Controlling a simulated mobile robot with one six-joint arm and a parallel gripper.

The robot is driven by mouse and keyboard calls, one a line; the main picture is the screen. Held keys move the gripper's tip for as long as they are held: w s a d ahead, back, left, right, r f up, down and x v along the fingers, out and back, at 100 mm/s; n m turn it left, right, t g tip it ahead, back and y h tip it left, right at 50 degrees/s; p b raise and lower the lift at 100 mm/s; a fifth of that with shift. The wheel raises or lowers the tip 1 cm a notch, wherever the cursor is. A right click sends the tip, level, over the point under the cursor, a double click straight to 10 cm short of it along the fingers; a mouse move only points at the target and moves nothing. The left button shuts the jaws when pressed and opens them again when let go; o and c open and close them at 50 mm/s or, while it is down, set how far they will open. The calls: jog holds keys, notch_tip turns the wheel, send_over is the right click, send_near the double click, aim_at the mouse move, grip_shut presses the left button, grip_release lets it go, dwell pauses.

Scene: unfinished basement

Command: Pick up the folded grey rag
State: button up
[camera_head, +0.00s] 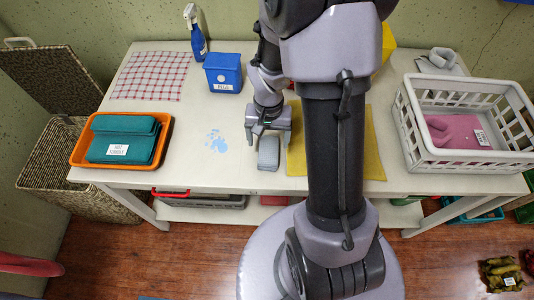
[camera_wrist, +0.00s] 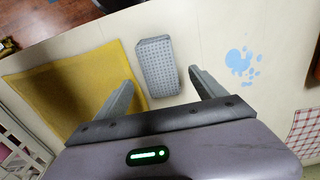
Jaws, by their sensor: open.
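A small grey folded rag with a dotted surface (camera_head: 268,153) lies on the white table, just left of a yellow cloth. In the wrist view the rag (camera_wrist: 157,62) is a narrow block, with its near end between the fingertips in the picture. My gripper (camera_head: 268,132) is open and empty, pointing down at the rag from its far side. In the wrist view the two fingers of my gripper (camera_wrist: 161,80) stand apart on either side of the rag; I cannot tell whether they touch it.
The yellow cloth (camera_head: 364,150) lies right of the rag, partly behind my arm. Blue blotches (camera_head: 216,142) mark the table at left. An orange tray (camera_head: 77,158) with teal cloths, a blue box (camera_head: 223,74), a spray bottle (camera_head: 196,36) and a white crate (camera_head: 407,118) stand around.

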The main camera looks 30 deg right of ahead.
aim_at(268, 149)
notch_tip(268, 149, down, 6)
jog(key=b, duration=0.3)
jog(key=shift+r, duration=0.25)
jog(key=shift+c, duration=0.4)
jog(key=c, duration=1.4)
jog(key=shift+r, duration=0.1)
jog(key=shift+r+p, duration=0.35)
jog(key=shift+p, duration=0.05)
jog(key=r+p, duration=0.1)
jog(key=a+r, duration=0.1)
jog(key=r, duration=0.1)
jog(key=shift+s+p, duration=0.2)
jog(key=shift+p, duration=0.2)
jog(key=s+a, duration=0.2)
jog(key=a, duration=0.2)
jog(key=s+a+p, duration=0.1)
jog(key=s+a, duration=0.1)
jog(key=a, duration=0.3)
jog(key=s+a+r, duration=0.1)
jog(key=s+a, duration=0.1)
jog(key=a, duration=0.2)
jog(key=shift+s+a+p, duration=0.25)
jog(key=shift+s+p, duration=0.1)
jog(key=shift+p, duration=0.05)
